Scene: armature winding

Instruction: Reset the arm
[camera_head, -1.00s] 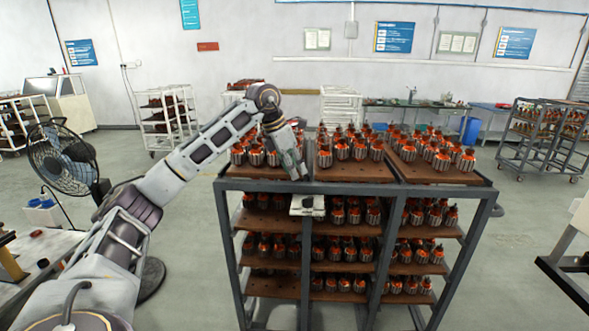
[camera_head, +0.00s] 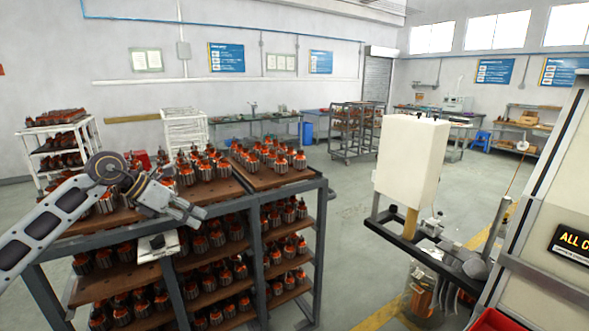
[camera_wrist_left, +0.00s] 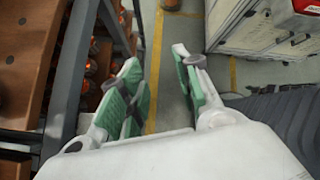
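My left arm (camera_head: 40,228) comes in from the left in the head view. Its gripper (camera_head: 192,214) is in front of the armature rack (camera_head: 262,185), near the top shelf's front edge. In the left wrist view the left gripper (camera_wrist_left: 158,92) has its green-padded fingers spread apart, with only floor between them. It is open and empty, beside the rack's grey frame (camera_wrist_left: 70,65). My right gripper is not in view.
A machine with a white box (camera_head: 412,160) and a dark ledge stands on the right. A large cabinet (camera_head: 545,200) fills the right edge. Floor is free between rack and machine. A trolley (camera_head: 352,130) stands behind.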

